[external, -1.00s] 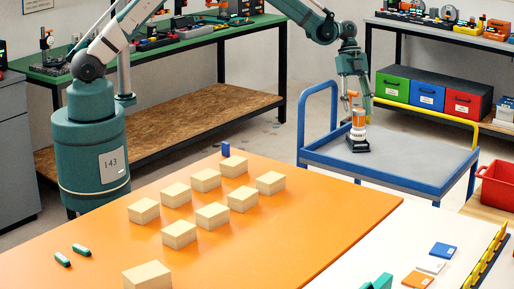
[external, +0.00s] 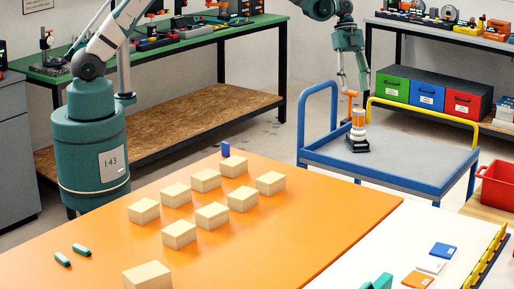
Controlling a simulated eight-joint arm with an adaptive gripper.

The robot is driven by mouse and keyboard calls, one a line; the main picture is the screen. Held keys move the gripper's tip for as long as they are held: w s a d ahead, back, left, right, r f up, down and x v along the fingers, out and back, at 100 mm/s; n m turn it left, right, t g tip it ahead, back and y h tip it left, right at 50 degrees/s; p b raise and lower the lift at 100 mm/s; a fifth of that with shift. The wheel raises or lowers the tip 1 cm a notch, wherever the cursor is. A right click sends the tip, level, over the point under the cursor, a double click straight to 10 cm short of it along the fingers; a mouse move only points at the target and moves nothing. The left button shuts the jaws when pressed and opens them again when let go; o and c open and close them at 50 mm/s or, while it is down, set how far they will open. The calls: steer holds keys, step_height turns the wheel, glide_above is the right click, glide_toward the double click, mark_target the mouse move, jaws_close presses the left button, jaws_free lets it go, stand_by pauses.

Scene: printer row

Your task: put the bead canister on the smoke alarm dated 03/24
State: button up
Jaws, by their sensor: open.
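The cart (external: 410,168) has a free grey top right of the canister, with a blue handle rail at left and a yellow one behind. An orange table (external: 300,205) holds several wooden blocks. A red bin (external: 497,185) stands at right.

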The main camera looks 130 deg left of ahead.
steer(key=shift+d, duration=0.1)
stand_by(0.7)
steer(key=w+d+r+n, duration=0.1)
steer(key=w+d+r, duration=0.1)
steer(key=d+r, duration=0.55)
steer(key=w+d+r+n, duration=0.1)
steer(key=d+r, duration=0.3)
steer(key=d, duration=0.6)
steer(key=s+d+r+y, duration=0.1)
steer(key=d+r, duration=0.2)
steer(key=d, duration=0.4)
steer(key=s+d+r+n, duration=0.1)
steer(key=d+r, duration=0.2)
steer(key=d, duration=0.5)
steer(key=s+d+r+y, duration=0.1)
steer(key=s+d+r, duration=0.15)
steer(key=d, duration=0.45)
steer(key=s+d+f+n+t, duration=0.1)
steer(key=s+d+n, duration=0.1)
steer(key=s+d, duration=1)
steer(key=s+d+f+n+t, duration=0.1)
steer(key=s+d+f+t, duration=0.1)
steer(key=s+d, duration=1)
steer(key=d, duration=0.6)
steer(key=shift+s+d+n+t, duration=0.15)
steer(key=shift+s+n+t, duration=0.15)
steer(key=shift+n, duration=0.1)
